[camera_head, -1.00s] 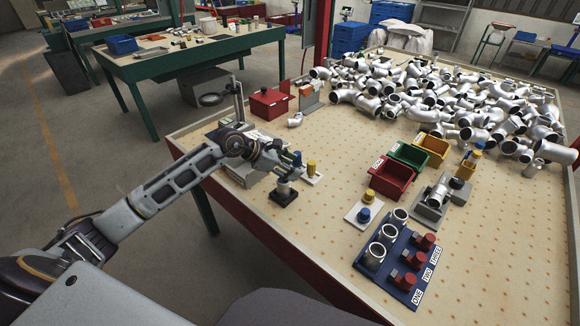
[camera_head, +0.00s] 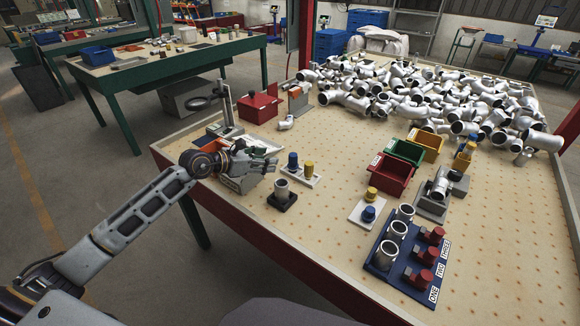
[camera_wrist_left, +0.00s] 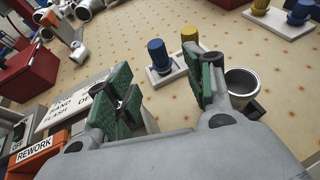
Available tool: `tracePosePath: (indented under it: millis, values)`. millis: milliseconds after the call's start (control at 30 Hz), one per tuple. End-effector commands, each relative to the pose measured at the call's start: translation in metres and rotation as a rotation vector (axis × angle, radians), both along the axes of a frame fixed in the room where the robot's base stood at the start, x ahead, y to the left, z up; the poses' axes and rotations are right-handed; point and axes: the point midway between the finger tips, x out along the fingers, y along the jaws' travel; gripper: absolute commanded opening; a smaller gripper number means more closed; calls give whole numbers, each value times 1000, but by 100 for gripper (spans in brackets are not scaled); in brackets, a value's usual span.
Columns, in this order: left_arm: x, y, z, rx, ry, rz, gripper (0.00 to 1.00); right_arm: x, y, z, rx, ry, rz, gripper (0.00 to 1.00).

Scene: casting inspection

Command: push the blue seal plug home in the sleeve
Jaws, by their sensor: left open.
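A blue plug (camera_head: 293,160) stands upright beside a yellow plug (camera_head: 309,168) on a white stand. Both also show in the left wrist view, the blue plug (camera_wrist_left: 157,56) just beyond the fingers. A grey metal sleeve (camera_head: 282,190) stands upright on a black base (camera_head: 282,202), its top open. In the left wrist view the sleeve (camera_wrist_left: 242,84) is right of the fingers, with no blue plug visible in it. My left gripper (camera_head: 270,166) is open and empty, left of the blue plug and sleeve. In the left wrist view its green finger pads (camera_wrist_left: 165,97) are wide apart. My right gripper is out of view.
A second white stand (camera_head: 359,211) holds another blue and yellow plug. A blue rack (camera_head: 405,276) with several sleeves and red parts is at front right. Red, green and yellow bins (camera_head: 391,180), piled pipe fittings (camera_head: 420,95) and a red box (camera_head: 258,107) lie farther back.

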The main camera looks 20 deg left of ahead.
Motion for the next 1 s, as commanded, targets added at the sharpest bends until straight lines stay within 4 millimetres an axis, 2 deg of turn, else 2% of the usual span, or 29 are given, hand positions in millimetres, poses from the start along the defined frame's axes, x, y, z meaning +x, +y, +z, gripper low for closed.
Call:
tracePosePath:
  millis: [533, 1000]
  values:
    - [2, 1, 0, -5, -6, 8, 53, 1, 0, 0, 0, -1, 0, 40]
    - [28, -16, -13, -7, -5, 8, 53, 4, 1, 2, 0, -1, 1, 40]
